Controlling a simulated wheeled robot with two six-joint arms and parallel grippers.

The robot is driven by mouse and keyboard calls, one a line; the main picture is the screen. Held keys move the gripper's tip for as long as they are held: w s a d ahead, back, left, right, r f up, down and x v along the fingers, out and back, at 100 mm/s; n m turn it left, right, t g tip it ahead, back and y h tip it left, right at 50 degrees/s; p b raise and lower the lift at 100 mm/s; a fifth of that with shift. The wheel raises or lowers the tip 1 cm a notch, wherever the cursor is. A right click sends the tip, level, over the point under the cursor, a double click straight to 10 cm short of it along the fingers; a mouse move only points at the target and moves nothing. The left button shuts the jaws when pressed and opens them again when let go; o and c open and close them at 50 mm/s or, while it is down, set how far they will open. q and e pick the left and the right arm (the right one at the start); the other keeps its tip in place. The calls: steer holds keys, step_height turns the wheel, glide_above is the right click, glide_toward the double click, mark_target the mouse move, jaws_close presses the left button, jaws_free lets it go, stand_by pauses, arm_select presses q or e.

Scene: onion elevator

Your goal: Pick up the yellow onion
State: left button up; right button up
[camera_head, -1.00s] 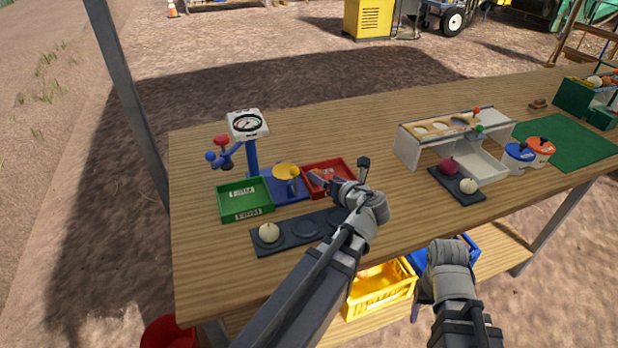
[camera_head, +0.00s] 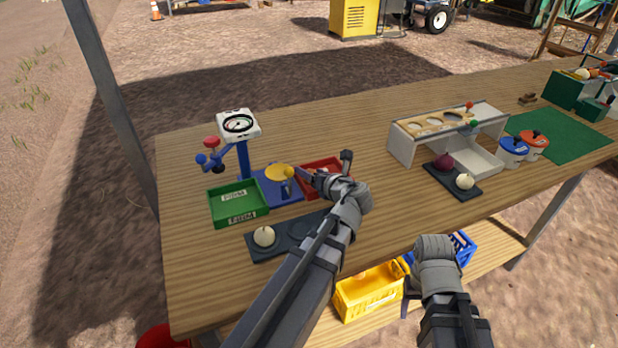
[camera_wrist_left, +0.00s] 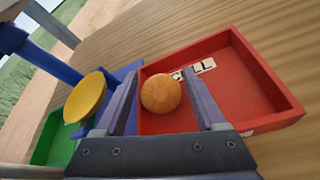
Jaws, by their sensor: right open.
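The yellow onion (camera_wrist_left: 161,94), round and orange-brown, shows in the left wrist view at the near side of the red tray (camera_wrist_left: 262,72). My left gripper (camera_wrist_left: 163,98) has its two fingers apart, one on each side of the onion, with narrow gaps visible. I cannot tell whether the onion touches the tray floor. In the head view my left gripper reaches over the red tray (camera_head: 345,163), and the arm hides most of the onion. My right arm hangs at the front edge; a dark part of my right gripper (camera_head: 409,287) shows, its fingertips mostly hidden.
A yellow scale pan (camera_head: 277,172) and a green tray (camera_head: 237,203) stand left of the red tray. A dark plate (camera_head: 268,251) carries a white onion (camera_head: 264,237). A white stand (camera_head: 402,146) is at right. Bare table lies between.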

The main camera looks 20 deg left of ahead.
arm_select(q)
jaws_close()
stand_by(0.3)
steer(key=shift+r, duration=0.1)
step_height(320, 180, up, 10)
steer(key=p, duration=1)
step_height(320, 180, up, 8)
steer(key=p, duration=0.8)
glide_above(312, 171)
steer(key=shift+a, duration=0.1)
